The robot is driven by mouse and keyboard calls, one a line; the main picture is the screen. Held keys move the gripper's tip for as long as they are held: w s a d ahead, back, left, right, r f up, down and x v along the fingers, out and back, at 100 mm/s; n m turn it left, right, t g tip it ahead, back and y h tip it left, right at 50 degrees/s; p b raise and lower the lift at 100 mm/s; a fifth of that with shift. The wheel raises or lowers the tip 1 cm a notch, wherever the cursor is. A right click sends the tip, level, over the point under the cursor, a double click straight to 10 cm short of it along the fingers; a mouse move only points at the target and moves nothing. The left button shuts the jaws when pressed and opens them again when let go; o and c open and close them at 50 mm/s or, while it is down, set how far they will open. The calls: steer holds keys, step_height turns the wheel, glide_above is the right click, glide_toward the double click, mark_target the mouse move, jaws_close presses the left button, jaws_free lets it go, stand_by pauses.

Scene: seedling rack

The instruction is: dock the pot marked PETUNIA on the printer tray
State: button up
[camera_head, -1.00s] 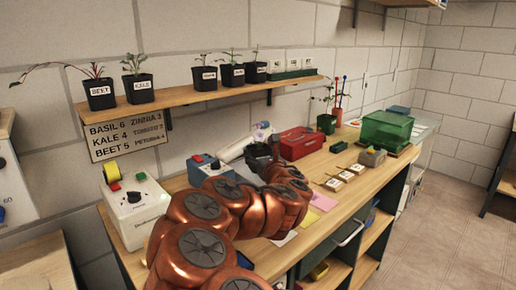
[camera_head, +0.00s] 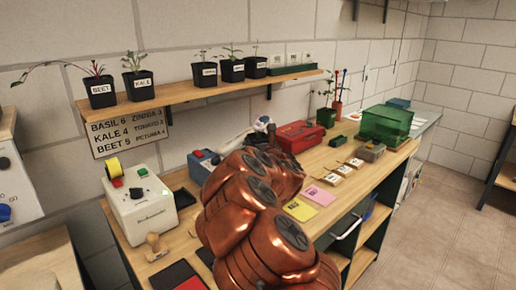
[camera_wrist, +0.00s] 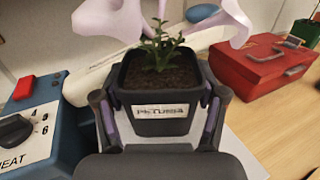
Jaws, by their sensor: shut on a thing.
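The pot marked PETUNIA (camera_wrist: 160,118) is a dark square pot with soil, green leaves and pale pink petals. It sits upright between the fingers of my gripper (camera_wrist: 162,104), which is shut on it.
A blue box with a dial (camera_wrist: 30,125) stands left of the pot, and a red toolbox (camera_wrist: 262,65) to its right. Coloured cards, including a pink one (camera_head: 320,196), lie on the bench. Several potted seedlings stand on the wall shelf (camera_head: 190,95). A green bin (camera_head: 385,124) is farther right.

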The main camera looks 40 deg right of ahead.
steer(key=shift+f, duration=1.3)
steer(key=shift+f, duration=0.2)
steer(key=o, duration=1.3)
steer(key=shift+r, duration=0.15)
